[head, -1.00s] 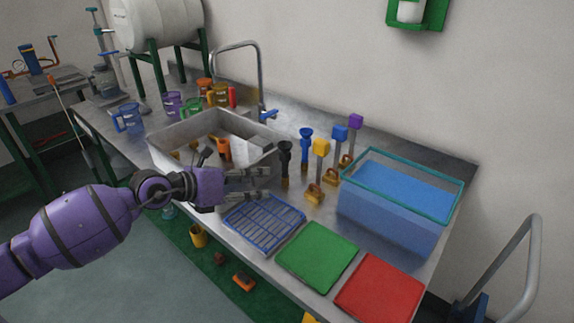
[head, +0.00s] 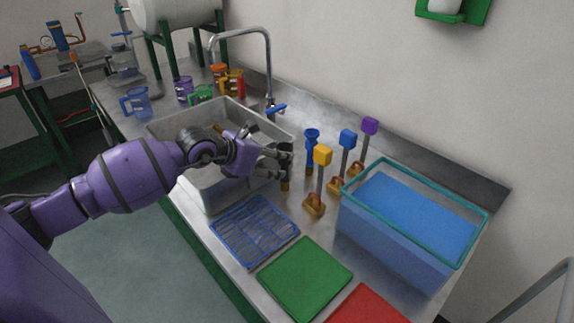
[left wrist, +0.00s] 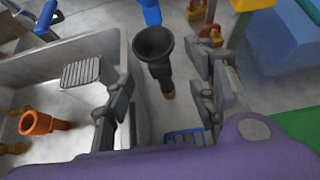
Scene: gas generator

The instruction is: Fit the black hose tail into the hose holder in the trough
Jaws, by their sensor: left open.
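The black hose tail (left wrist: 158,62) stands on the counter beside the trough, its wide round mouth up and a brass-coloured foot below. My left gripper (head: 278,160) is open at it. In the left wrist view the two fingers lie on either side of the hose tail, with visible gaps. In the head view the gripper partly hides the hose tail. The steel trough (head: 207,193) is left of it. In the left wrist view an orange tubular piece (left wrist: 40,122) is in the trough; I cannot tell whether it is the hose holder. My right gripper is not in view.
Blue (head: 311,148), yellow (head: 322,155) and other coloured-top pieces stand close right of the hose tail. A tap (head: 268,75) rises behind the trough. A blue rack (head: 253,230), a green board (head: 305,278) and a water-filled tub (head: 385,240) occupy the counter's right part.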

